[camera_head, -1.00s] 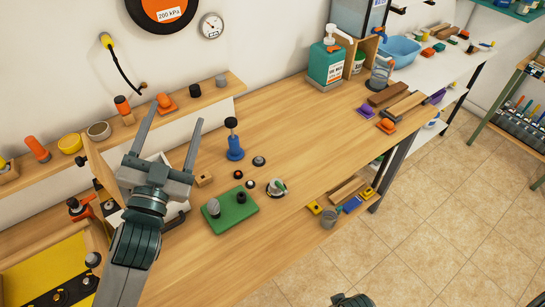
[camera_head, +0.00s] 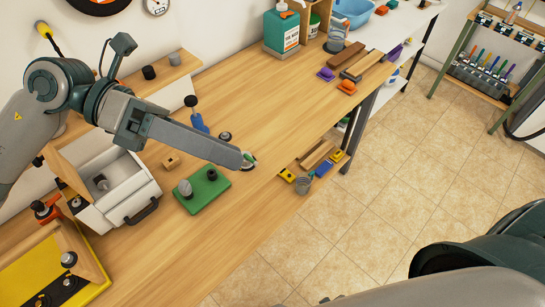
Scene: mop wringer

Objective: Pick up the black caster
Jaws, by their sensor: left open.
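My left gripper (camera_head: 238,158) reaches over the workbench (camera_head: 285,115) from the left, fingers pointing right and seen edge-on, nearly overlapping. It is open. A small round grey-and-dark item (camera_head: 248,160) lies at its fingertips, partly hidden by them; I cannot tell if they touch. Which of these is the black caster I cannot tell for sure. Other small black pieces are hidden behind the fingers. My right gripper is out of view; only my right arm shows at lower right.
A white open drawer (camera_head: 125,190) stands at left. Bench right of the fingertips is clear.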

